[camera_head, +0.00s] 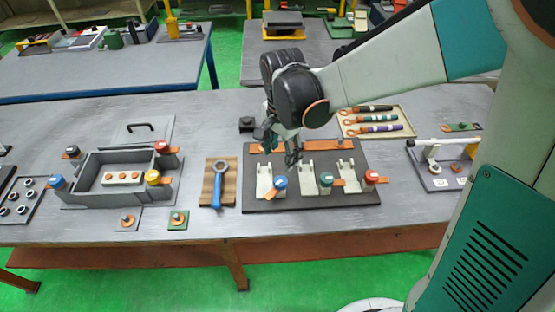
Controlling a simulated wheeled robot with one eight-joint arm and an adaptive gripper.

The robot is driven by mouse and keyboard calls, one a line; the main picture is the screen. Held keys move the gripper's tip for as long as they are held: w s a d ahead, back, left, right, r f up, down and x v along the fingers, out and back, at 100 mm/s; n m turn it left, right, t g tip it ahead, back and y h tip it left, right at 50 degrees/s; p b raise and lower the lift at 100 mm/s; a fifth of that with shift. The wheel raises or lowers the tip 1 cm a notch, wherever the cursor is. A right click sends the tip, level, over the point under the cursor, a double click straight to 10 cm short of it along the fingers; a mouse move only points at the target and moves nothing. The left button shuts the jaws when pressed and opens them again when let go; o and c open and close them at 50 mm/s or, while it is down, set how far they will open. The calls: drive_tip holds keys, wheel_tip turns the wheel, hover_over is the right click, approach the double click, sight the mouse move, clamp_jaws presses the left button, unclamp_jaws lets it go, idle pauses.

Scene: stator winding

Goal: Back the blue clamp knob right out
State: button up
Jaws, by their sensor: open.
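A blue clamp knob (280,183) stands at the front of the left fixture on a dark board (255,204). A second blue knob (57,182) is at the left front corner of a grey box fixture (90,173). My gripper (280,150) is open and points down above the dark board. Its fingers appear just behind and above the blue knob on the board, apart from it and empty. A green-blue knob (326,180) and a red knob (371,177) stand to the right on the same board.
A ring spanner with a blue handle (218,188) lies on a wooden block left of the board. A tray of tools (375,121) is behind right. A white and orange fixture (445,165) is at the right. The table (300,225) is bare along its front.

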sight(281, 181)
wheel_tip(281, 181, down, 12)
drive_tip(key=b, duration=0.7)
drive_tip(key=shift+b, duration=0.3)
drive_tip(key=shift+r, duration=0.1)
drive_tip(key=c, duration=1.1)
